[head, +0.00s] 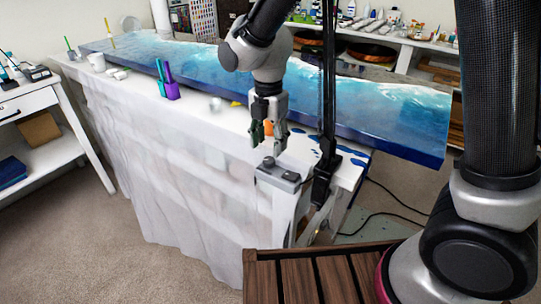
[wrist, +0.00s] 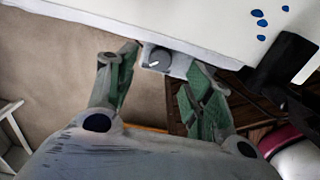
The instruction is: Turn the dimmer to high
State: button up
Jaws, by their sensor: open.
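The dimmer (head: 278,180) is a small grey box at the near edge of the white-covered table, with a round dark grey knob that carries a white pointer mark. In the wrist view the dimmer knob (wrist: 159,58) shows between my fingertips, with its light mark toward the lower left. My gripper (head: 267,143) points down just above the dimmer in the head view. In the wrist view my gripper (wrist: 164,60) has its two green-grey fingers spread apart, with nothing held. I cannot tell whether either finger touches the knob.
A long blue resin slab (head: 300,88) lies on the table (head: 130,105) behind my gripper. A black upright stand (head: 325,150) rises close to the right of the dimmer. A slatted wooden surface (head: 310,278) is in front. A purple cup (head: 171,91) stands to the left.

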aim_at(269, 160)
notch_tip(269, 160, down, 5)
jog(key=shift+f, duration=0.15)
